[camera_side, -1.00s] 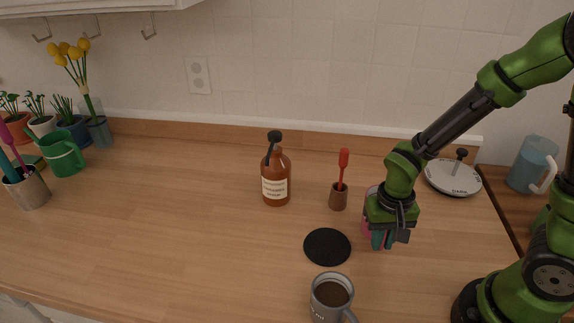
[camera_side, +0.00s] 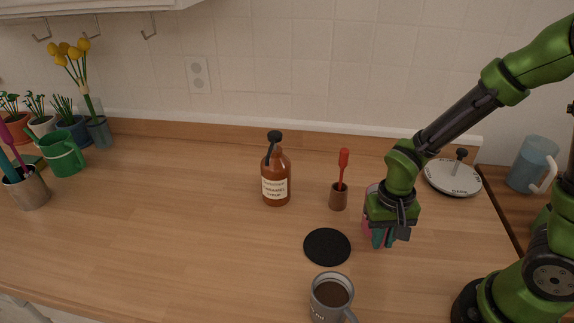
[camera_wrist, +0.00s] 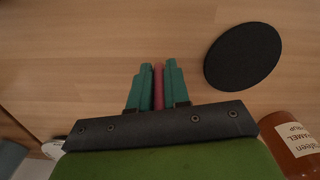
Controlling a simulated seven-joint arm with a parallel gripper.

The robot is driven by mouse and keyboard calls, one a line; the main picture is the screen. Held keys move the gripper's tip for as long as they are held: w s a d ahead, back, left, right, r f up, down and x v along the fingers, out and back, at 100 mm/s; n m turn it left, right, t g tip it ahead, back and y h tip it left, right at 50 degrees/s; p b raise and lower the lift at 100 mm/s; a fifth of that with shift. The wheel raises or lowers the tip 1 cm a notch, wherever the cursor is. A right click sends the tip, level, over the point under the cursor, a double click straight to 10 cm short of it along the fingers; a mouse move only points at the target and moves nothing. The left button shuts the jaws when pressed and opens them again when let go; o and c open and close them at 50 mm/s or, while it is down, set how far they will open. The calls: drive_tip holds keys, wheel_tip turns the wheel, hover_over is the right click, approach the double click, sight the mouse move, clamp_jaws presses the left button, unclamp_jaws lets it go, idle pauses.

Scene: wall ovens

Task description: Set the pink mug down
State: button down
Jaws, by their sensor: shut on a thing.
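The pink mug (camera_side: 367,229) is mostly hidden behind my gripper in the side view. Only a sliver of its pink side shows, low over the counter; I cannot tell whether its base touches the wood. My gripper (camera_side: 381,241) points down, right of the black coaster. In the wrist view, the teal fingers of my gripper (camera_wrist: 158,88) are shut on a narrow pink part of the mug (camera_wrist: 158,86).
The round black coaster (camera_side: 327,246) lies bare. A grey mug with dark drink (camera_side: 330,297) stands in front of it. A brown syrup bottle (camera_side: 276,181) and a small brown holder with a red tool (camera_side: 339,197) stand behind. The left counter middle is clear.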

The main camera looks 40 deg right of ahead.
drive_tip(key=shift+r, duration=4.4)
drive_tip(key=shift+a, duration=0.25)
drive_tip(key=w+a+f, duration=0.2)
drive_tip(key=a+f, duration=0.2)
drive_tip(key=a, duration=0.7)
drive_tip(key=w+a, duration=0.2)
drive_tip(key=w, duration=0.3)
drive_tip(key=w+a+f, duration=0.1)
drive_tip(key=w+a, duration=0.2)
drive_tip(key=w, duration=0.2)
drive_tip(key=w+a, duration=0.2)
drive_tip(key=w, duration=0.3)
drive_tip(key=shift+a+f, duration=0.2)
drive_tip(key=shift+f, duration=0.05)
drive_tip(key=shift+w+f, duration=0.15)
drive_tip(key=shift+f, duration=1.6)
drive_tip(key=shift+f, duration=0.15)
